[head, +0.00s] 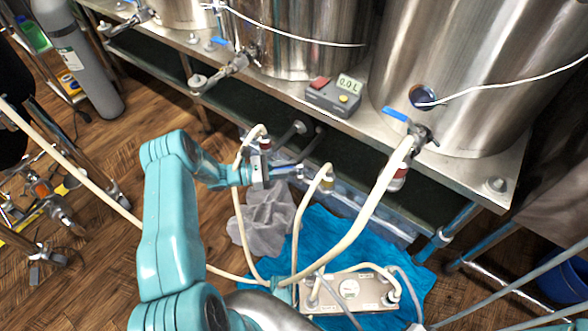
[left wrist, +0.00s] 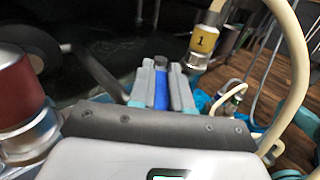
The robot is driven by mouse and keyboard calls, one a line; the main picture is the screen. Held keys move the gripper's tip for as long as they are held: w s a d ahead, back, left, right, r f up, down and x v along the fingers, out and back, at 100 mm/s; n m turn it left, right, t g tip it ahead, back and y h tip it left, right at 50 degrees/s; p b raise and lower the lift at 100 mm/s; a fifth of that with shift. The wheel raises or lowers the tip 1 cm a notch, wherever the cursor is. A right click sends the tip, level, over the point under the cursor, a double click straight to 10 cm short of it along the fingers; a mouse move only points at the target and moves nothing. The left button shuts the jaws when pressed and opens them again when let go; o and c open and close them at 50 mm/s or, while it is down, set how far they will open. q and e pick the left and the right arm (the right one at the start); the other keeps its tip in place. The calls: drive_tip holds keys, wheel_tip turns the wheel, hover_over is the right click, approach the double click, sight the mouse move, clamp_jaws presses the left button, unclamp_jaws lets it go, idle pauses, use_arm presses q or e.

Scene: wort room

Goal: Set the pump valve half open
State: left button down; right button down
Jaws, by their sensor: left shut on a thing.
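My left gripper (head: 290,168) is beyond the hose ends, low in front of the steel bench. In the left wrist view its two grey fingers (left wrist: 162,92) are shut on a blue lever handle (left wrist: 161,90), which lies lengthwise between them. The valve body under the handle is hidden, so I cannot tell its angle. A red-collared hose end (head: 265,146) is just beside the gripper; it also shows large at the left of the left wrist view (left wrist: 18,88). A yellow-collared hose end (head: 327,180) marked 1 (left wrist: 205,40) is to the right. My right gripper is not in view.
A pump box (head: 350,291) with hoses sits on a blue towel (head: 325,235). A grey cloth (head: 265,222) lies on the floor. The bench (head: 470,180) carries steel kettles, another blue-handled valve (head: 396,115) and a meter (head: 334,97) reading 0.0 L.

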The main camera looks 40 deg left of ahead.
use_arm(q)
drive_tip(key=shift+d, duration=0.1)
idle(0.5)
drive_tip(key=c, duration=1.1)
unclamp_jaws()
drive_tip(key=shift+o, duration=0.2)
drive_tip(key=p+v, duration=0.2)
drive_tip(key=v, duration=1.4)
drive_tip(key=shift+a, duration=0.25)
